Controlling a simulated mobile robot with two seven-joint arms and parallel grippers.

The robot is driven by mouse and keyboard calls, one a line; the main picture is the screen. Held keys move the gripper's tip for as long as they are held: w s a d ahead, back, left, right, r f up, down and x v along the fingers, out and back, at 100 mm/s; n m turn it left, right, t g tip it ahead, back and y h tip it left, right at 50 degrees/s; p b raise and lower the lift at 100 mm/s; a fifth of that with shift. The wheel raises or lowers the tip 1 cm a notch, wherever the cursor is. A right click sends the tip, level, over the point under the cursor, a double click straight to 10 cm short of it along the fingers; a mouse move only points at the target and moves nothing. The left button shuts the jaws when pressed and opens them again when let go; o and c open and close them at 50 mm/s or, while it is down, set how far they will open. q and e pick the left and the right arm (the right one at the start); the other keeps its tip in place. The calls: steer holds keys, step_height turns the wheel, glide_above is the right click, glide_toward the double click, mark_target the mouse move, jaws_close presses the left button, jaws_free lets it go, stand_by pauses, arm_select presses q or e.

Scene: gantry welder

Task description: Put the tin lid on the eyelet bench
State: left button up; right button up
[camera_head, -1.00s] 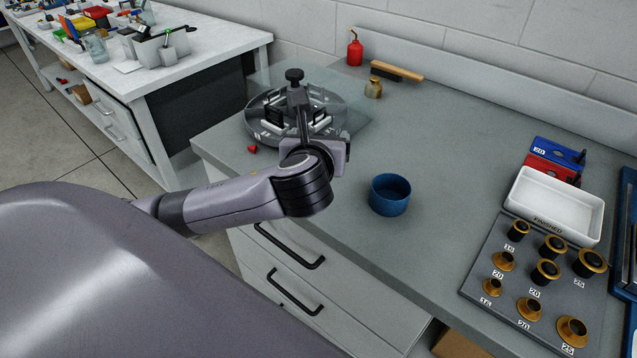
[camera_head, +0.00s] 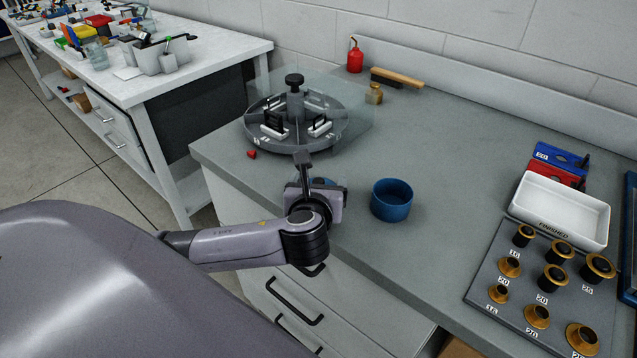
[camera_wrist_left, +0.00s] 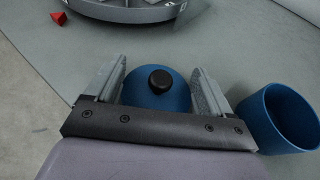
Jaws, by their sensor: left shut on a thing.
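The tin lid (camera_wrist_left: 157,98) is a blue disc with a black knob, between the fingers of my left gripper (camera_wrist_left: 157,82) in the left wrist view. In the head view my left gripper (camera_head: 303,162) is over the front edge of the grey bench (camera_head: 440,185), and only a bit of the blue lid (camera_head: 325,182) shows behind the wrist. The gripper is shut on the lid; the gap below it is hard to judge. The open blue tin (camera_head: 391,200) stands upright on the bench, right of the gripper. My right gripper is not in view.
A round grey carousel (camera_head: 305,125) with a clear guard stands behind the gripper, a red piece (camera_head: 252,154) beside it. A white tray (camera_head: 560,210) and a board of brass eyelet dies (camera_head: 540,285) are at right. The bench middle is clear.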

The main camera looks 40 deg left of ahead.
arm_select(q)
steer(key=o, duration=0.9)
steer(key=shift+f, duration=0.1)
steer(key=p+v, duration=0.1)
steer(key=v, duration=1.1)
